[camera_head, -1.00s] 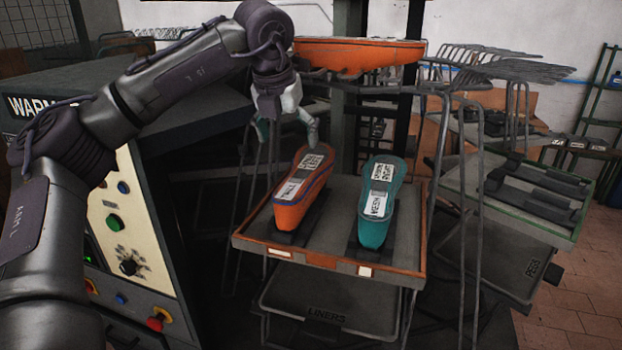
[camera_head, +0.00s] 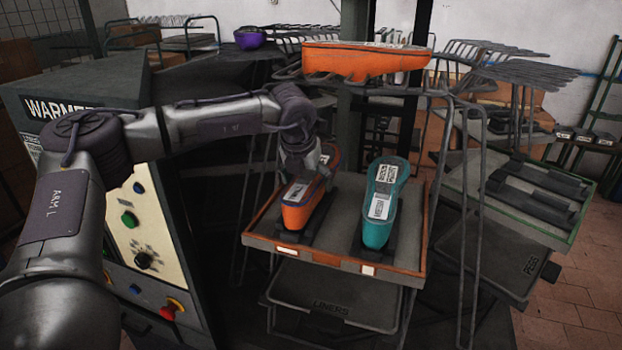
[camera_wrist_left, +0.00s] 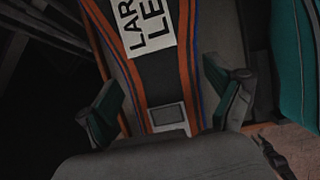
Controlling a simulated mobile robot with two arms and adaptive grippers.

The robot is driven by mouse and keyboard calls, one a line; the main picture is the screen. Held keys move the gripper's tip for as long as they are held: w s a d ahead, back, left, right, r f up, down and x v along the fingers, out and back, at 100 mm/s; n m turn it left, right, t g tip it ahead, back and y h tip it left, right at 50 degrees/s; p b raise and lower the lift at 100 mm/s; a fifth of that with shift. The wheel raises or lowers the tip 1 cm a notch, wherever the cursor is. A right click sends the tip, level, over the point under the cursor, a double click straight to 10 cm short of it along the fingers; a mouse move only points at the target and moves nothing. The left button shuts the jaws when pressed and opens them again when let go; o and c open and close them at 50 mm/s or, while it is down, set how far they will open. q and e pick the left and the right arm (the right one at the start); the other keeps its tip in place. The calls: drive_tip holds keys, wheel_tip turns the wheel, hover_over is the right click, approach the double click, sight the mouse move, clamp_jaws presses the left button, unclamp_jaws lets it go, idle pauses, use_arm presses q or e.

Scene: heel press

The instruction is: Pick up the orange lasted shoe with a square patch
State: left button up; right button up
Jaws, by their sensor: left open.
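An orange lasted shoe (camera_head: 298,215) with white labels lies on the left of the tray; my gripper covers part of its top. In the left wrist view the orange-edged shoe (camera_wrist_left: 186,62) shows a large white label and a small grey square patch (camera_wrist_left: 168,114) with a pale border. My left gripper (camera_head: 308,172) is open over the shoe in the head view. In the wrist view its fingers (camera_wrist_left: 168,105) are on either side of the shoe around the patch; I cannot tell if they touch it. My right gripper is not in view.
A teal shoe (camera_head: 379,222) lies to the right on the same tray (camera_head: 345,258). Another orange shoe (camera_head: 365,62) sits on the rack above. The warmer (camera_head: 70,105) stands at the left, and a side tray (camera_head: 545,225) with dark pegs at the right.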

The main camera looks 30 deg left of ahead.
use_arm(q)
clamp_jaws()
drive_tip(key=shift+w+r, duration=0.1)
drive_tip(key=shift+r, duration=0.05)
idle(0.4)
